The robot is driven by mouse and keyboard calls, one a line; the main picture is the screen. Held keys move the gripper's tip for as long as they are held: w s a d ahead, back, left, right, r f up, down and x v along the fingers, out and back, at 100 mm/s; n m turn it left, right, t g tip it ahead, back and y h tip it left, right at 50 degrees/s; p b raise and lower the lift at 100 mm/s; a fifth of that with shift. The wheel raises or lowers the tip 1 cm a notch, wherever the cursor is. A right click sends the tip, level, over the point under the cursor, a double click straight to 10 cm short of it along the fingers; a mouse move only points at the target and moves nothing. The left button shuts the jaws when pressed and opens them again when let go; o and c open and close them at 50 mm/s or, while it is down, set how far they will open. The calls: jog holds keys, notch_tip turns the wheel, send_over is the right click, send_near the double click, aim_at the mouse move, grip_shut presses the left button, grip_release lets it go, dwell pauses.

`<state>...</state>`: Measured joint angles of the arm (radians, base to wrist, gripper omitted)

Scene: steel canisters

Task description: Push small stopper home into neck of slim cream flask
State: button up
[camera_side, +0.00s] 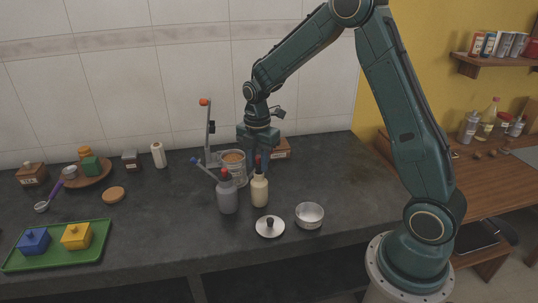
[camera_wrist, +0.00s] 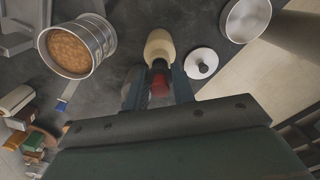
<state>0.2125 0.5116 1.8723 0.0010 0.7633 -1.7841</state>
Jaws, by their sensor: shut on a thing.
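The slim cream flask (camera_side: 260,192) stands upright on the dark counter, to the right of a grey flask with a red top. In the wrist view the cream flask (camera_wrist: 159,44) is just beyond my fingertips. My gripper (camera_side: 259,160) points down over its neck and is shut on the small stopper (camera_side: 258,162).
The grey flask (camera_side: 227,197) stands close on the left. An open canister (camera_side: 238,181) with brown contents is behind. A round lid (camera_side: 270,228) and a steel bowl (camera_side: 309,216) lie in front. A green tray (camera_side: 15,265) with blocks is at far left.

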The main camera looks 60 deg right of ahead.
jog(key=shift+f, duration=0.7)
dwell(0.7)
jog(key=o, duration=1.4)
jog(key=shift+c, duration=0.2)
jog(key=shift+r, duration=0.15)
jog(key=shift+r, duration=2.9)
